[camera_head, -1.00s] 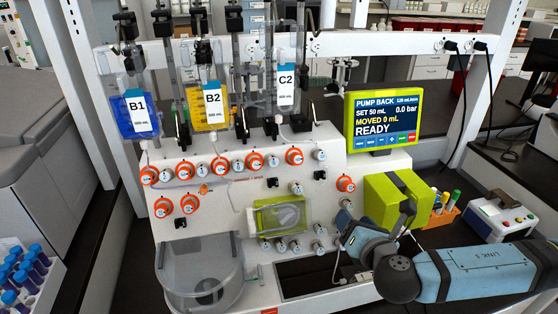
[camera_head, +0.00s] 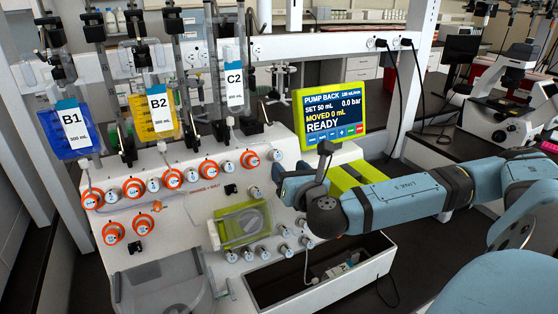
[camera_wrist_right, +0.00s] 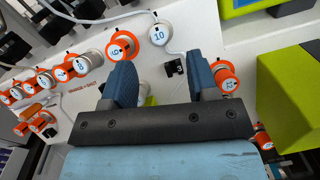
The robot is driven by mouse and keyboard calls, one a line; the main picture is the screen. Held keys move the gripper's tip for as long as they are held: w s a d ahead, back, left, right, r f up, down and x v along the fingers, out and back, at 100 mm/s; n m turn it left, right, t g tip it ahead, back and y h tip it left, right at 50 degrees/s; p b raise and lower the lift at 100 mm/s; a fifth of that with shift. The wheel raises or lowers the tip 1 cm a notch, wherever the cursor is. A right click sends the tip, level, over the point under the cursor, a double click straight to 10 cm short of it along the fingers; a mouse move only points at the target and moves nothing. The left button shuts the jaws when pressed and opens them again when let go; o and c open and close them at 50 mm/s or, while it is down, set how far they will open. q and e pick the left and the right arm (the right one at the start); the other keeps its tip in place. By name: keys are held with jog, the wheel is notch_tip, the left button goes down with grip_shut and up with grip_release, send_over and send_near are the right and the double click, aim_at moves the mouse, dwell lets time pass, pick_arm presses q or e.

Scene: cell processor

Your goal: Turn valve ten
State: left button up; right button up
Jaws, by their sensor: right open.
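Valve ten (camera_wrist_right: 159,34) is a pale grey round knob with a blue "10" on its white face. In the head view, valve ten (camera_head: 275,155) appears to be the knob at the right end of the upper row. My right gripper (camera_wrist_right: 163,80) is open, its two blue fingers apart with nothing between them. In the wrist view valve ten lies beyond the fingertips, roughly in line with the gap. In the head view my right gripper (camera_head: 290,184) is close to the panel, just below valve ten. My left gripper is not in view.
Orange valve nine (camera_wrist_right: 120,46) sits left of valve ten. Orange valve twelve (camera_wrist_right: 227,76) is beside the right finger. A small black clip (camera_wrist_right: 174,68) and a tube are near the gap. The pump screen (camera_head: 334,117) and green block (camera_wrist_right: 288,98) stand to the right.

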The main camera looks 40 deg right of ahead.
aim_at(278, 157)
jog(key=x, duration=0.4)
jog(key=shift+w+d, duration=0.1)
jog(key=shift+w, duration=0.2)
jog(key=shift+w+d+p, duration=0.25)
jog(key=shift+w+p, duration=0.1)
jog(key=shift+w, duration=0.3)
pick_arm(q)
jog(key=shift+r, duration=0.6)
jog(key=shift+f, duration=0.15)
pick_arm(e)
jog(key=shift+c, duration=0.5)
jog(key=c, duration=0.8)
